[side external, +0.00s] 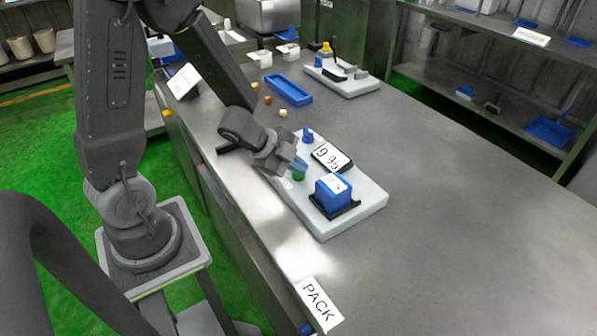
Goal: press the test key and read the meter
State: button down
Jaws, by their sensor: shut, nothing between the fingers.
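A light grey test board (352,222) lies on the steel bench. A small green key (299,177) sits on its left part. Behind it is the meter (331,157), a black unit with a white face whose dark digits look like 9.95 or 9.96; the last digit is unclear. A blue block (334,194) with a small marked white label stands on a black base at the front of the board. My gripper (301,165) is shut and empty, with its blue-grey tips right at the green key. I cannot tell whether they touch it.
A small blue piece (308,135) stands at the board's back. A blue tray (289,90) and several small coloured pieces lie farther back. A second board (343,84) with a lever fixture stands behind. A PACK sign (319,304) is at the front edge. The bench's right side is clear.

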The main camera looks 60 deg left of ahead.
aim_at(298, 176)
jog(key=shift+r, duration=0.9)
jog(key=shift+r, duration=2.5)
